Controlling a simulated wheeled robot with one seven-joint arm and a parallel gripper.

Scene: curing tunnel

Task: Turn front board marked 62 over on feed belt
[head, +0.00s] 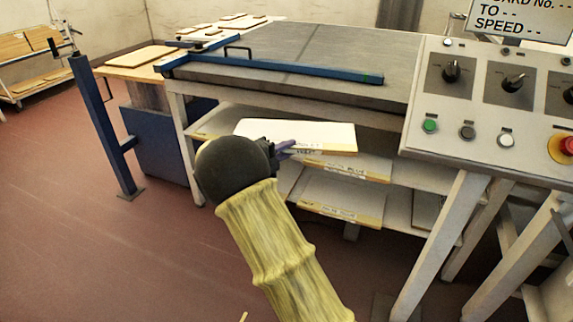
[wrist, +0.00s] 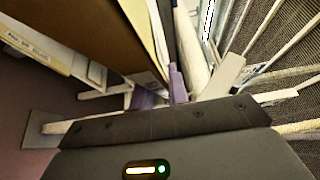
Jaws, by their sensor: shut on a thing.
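A white-topped board (head: 310,134) with a tan front edge is beneath the front of the grey feed belt (head: 345,42), over the shelves. My gripper (head: 287,148) is shut on its front edge, with purple fingers. The mark on that edge is too small and partly covered to read. In the wrist view the purple fingers (wrist: 162,89) close on the edge of the large brown and white board (wrist: 85,30). I cannot tell whether the board still touches what is under it. The belt's top is bare near the front.
Other labelled boards lie on the lower shelves (head: 345,196). A blue bar (head: 290,69) crosses the belt's front. A blue post (head: 103,125) stands at left. A control panel (head: 490,85) stands at right. Open red floor (head: 90,245) lies front left.

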